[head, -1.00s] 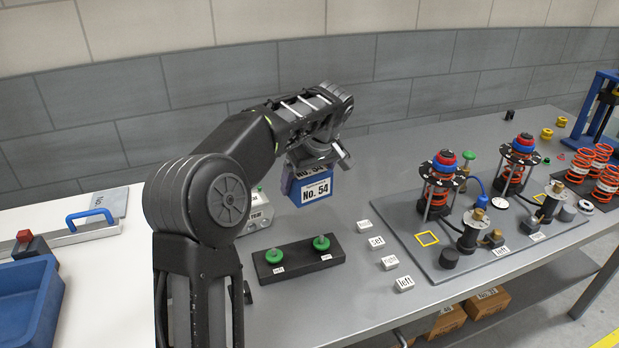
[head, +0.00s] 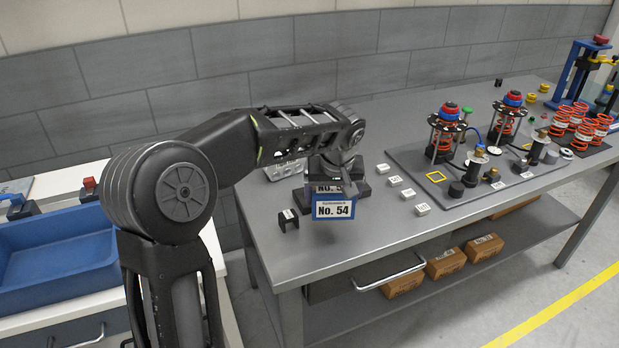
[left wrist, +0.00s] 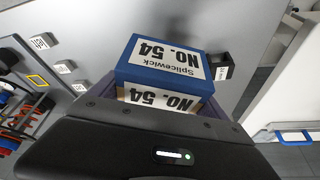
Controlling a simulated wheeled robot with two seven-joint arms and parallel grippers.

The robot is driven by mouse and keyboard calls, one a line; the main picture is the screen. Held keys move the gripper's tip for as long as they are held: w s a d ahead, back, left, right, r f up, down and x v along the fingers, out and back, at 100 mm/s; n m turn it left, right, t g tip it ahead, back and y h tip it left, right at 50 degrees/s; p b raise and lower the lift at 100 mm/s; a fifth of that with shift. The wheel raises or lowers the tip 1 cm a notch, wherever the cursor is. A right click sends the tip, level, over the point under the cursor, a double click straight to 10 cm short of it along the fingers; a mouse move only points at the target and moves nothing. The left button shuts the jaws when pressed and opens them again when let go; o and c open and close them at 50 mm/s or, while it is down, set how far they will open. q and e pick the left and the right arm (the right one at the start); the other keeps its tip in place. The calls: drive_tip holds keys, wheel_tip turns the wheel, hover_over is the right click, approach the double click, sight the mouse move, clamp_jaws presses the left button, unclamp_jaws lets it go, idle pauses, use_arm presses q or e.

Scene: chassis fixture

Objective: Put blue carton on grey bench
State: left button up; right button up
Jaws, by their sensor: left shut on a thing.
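The blue carton (head: 333,211), with white labels reading "No. 54", hangs below my left gripper (head: 336,180) over the front left part of the grey bench (head: 385,233). My left gripper is shut on it. In the left wrist view the carton (left wrist: 135,73) sits just beyond the dark gripper body, its labelled faces showing. The fingertips are mostly hidden. The carton seems to be above the bench top, but I cannot tell the gap. My right gripper is not in view.
A black small holder (head: 288,221) stands left of the carton. Several white label blocks (head: 408,193) lie to its right. A plate with spring assemblies (head: 440,180) fills the bench's middle. A blue tray (head: 60,250) is on the white counter at left. Bare bench lies in front.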

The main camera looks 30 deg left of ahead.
use_arm(q)
drive_tip(key=s+d+f+m, duration=0.1)
drive_tip(key=d+m, duration=0.1)
drive_tip(key=d, duration=0.2)
drive_tip(key=s+d+f+m+h, duration=0.1)
drive_tip(key=s+d+m, duration=0.1)
drive_tip(key=d, duration=0.2)
drive_tip(key=s+d+f+m+t+h, duration=0.1)
drive_tip(key=d+f+m, duration=0.1)
drive_tip(key=d, duration=0.2)
drive_tip(key=shift+s+d+m, duration=0.25)
drive_tip(key=shift+d+m, duration=0.15)
